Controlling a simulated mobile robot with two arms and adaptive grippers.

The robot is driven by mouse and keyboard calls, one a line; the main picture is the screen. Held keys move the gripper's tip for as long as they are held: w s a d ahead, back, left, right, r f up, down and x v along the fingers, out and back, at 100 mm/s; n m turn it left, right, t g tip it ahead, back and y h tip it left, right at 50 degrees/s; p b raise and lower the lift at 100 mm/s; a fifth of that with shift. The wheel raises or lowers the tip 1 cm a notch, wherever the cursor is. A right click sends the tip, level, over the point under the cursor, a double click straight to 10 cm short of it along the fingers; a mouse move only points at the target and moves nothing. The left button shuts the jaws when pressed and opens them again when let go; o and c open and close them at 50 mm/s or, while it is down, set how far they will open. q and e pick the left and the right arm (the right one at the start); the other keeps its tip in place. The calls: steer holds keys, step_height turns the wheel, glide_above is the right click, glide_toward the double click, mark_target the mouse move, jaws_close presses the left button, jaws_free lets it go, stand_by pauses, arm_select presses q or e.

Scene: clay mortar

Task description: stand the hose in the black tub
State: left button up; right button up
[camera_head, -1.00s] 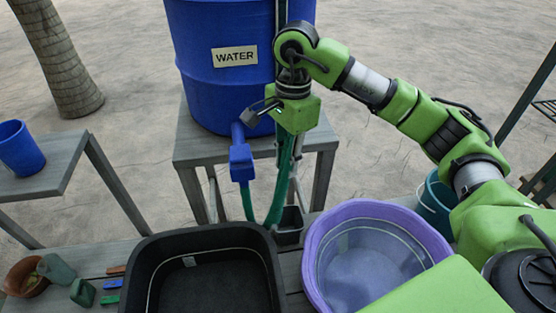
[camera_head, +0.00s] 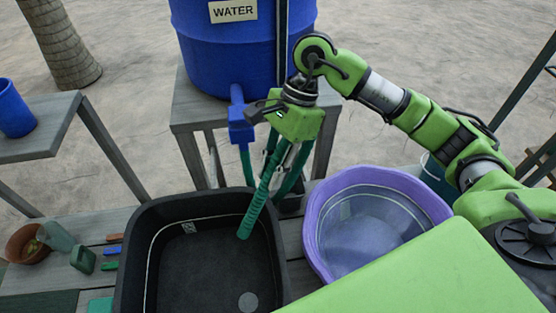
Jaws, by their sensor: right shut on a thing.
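The green hose (camera_head: 259,204) runs from the blue tap on the water barrel, loops down and up behind my right gripper, and its free end slants down to the left. That end shows over the right part of the black tub (camera_head: 135,262); I cannot tell whether it touches the tub's floor. My right gripper (camera_head: 283,152) is shut on the hose, beyond the tub's far right corner. Its fingers are partly hidden by its own green body. The tub is open, with a pale round spot on its floor. My left gripper is not in view.
The blue water barrel (camera_head: 230,52) stands on a grey wooden stand behind. A purple basin (camera_head: 319,252) sits right of the tub on the bench. Small blocks and a brown bowl (camera_head: 22,250) lie to the left. A blue cup (camera_head: 14,112) stands on a side table.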

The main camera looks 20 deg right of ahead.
mark_target(251, 217)
steer(key=x, duration=0.2)
steer(key=b+x, duration=0.1)
steer(key=x, duration=0.2)
steer(key=shift+a+b, duration=0.3)
steer(key=shift+a, duration=0.05)
steer(key=b+x, duration=0.1)
steer(key=x, duration=0.1)
steer(key=b+x, duration=0.4)
steer(key=shift+s+a, duration=0.1)
steer(key=shift+a, duration=0.2)
steer(key=shift+b+x, duration=0.9)
steer(key=shift+x, duration=0.05)
steer(key=shift+a+r, duration=0.15)
steer(key=shift+a, duration=0.05)
steer(key=o, duration=1)
steer(key=shift+o, duration=0.2)
steer(key=o, duration=0.8)
